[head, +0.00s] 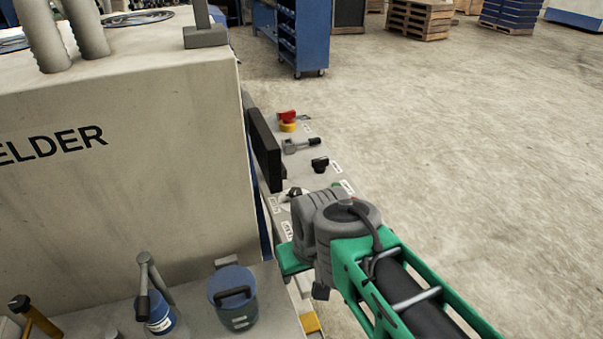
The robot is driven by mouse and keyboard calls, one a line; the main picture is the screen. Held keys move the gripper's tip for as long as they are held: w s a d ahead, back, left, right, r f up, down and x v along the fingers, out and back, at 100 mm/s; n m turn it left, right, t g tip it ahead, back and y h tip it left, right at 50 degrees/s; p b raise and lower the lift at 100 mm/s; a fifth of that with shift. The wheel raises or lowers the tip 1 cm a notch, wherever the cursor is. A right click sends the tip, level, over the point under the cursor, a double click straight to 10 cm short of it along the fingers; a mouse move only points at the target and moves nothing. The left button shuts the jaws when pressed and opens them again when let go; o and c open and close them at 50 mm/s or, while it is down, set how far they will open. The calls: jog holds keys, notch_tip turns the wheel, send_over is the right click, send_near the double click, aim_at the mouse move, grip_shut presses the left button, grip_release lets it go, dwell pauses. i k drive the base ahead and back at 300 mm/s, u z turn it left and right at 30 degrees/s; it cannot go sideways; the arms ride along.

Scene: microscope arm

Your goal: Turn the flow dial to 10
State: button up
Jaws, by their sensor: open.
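A sloped control panel (298,153) runs along the right side of the welder. It carries a black knob (320,164) with a small white label beside it. A pale round part with a dark piece (291,194) shows further down the panel, partly hidden by my arm. The labels are too small to read, so I cannot tell which part is the flow dial, or its setting. My grey and green arm reaches in from the lower right over the panel's near end. My gripper's fingers are hidden behind my wrist.
The large beige welder (130,140) fills the left. A blue canister (232,297) stands below the welder. Open concrete floor lies to the right.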

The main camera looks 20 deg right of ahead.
aim_at(295, 191)
jog(key=z, duration=0.05)
jog(key=k, duration=0.5)
jog(key=u, duration=2.6)
jog(key=k, duration=1.3)
jog(key=z, duration=2)
jog(key=i, duration=1)
jog(key=u, duration=0.05)
